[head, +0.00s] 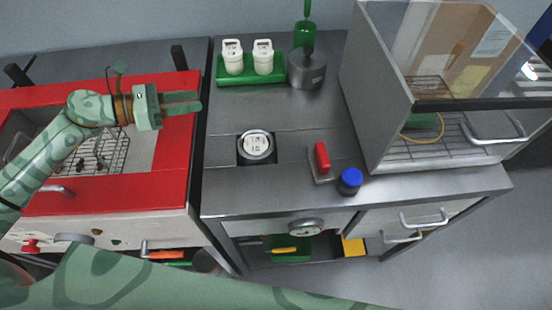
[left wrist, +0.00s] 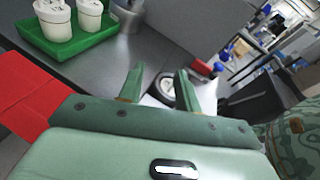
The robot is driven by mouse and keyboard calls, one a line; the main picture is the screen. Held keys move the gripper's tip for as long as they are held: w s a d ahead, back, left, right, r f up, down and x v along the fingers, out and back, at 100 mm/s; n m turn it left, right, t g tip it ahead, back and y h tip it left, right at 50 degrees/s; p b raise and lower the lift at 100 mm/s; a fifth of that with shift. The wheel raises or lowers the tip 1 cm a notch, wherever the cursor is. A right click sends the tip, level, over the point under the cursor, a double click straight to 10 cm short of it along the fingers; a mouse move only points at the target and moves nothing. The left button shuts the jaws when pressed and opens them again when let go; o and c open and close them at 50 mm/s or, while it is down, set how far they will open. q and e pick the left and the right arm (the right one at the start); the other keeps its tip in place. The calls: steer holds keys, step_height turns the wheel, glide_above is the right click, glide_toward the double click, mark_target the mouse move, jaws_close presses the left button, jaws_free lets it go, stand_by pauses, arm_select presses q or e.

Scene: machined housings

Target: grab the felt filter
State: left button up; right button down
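No part is clearly recognizable as the felt filter. My left gripper (head: 200,102) is over the red-framed station, left of and behind that ring. In the left wrist view, my left gripper (left wrist: 158,80) has its fingers apart with nothing between them. The ring (left wrist: 163,92) shows beyond them, partly hidden by the right finger. My right gripper is out of view.
A green tray (head: 250,81) holds two white containers (head: 233,56) at the back, beside a grey pot (head: 307,70). A red-handled tool (head: 322,160) and a blue-capped jar (head: 350,181) stand right of the ring. A glass-fronted cabinet (head: 375,120) bounds the right side.

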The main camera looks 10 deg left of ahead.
arm_select(q)
steer(key=s+d+f+m+g, duration=0.2)
steer(key=s+f+m+g, duration=0.15)
steer(key=m, duration=0.35)
glide_toward(262, 136)
steer(key=w+d, duration=0.1)
steer(key=w+d+f, duration=0.1)
steer(key=d, duration=0.1)
steer(key=shift+w+f+p, duration=0.15)
steer(key=shift+f+p, duration=0.1)
steer(key=shift+p, duration=0.05)
steer(key=x, duration=0.6)
steer(key=shift+s+d+f, duration=0.15)
steer(key=shift+s+d, duration=0.1)
steer(key=shift+s, duration=0.1)
jaws_close()
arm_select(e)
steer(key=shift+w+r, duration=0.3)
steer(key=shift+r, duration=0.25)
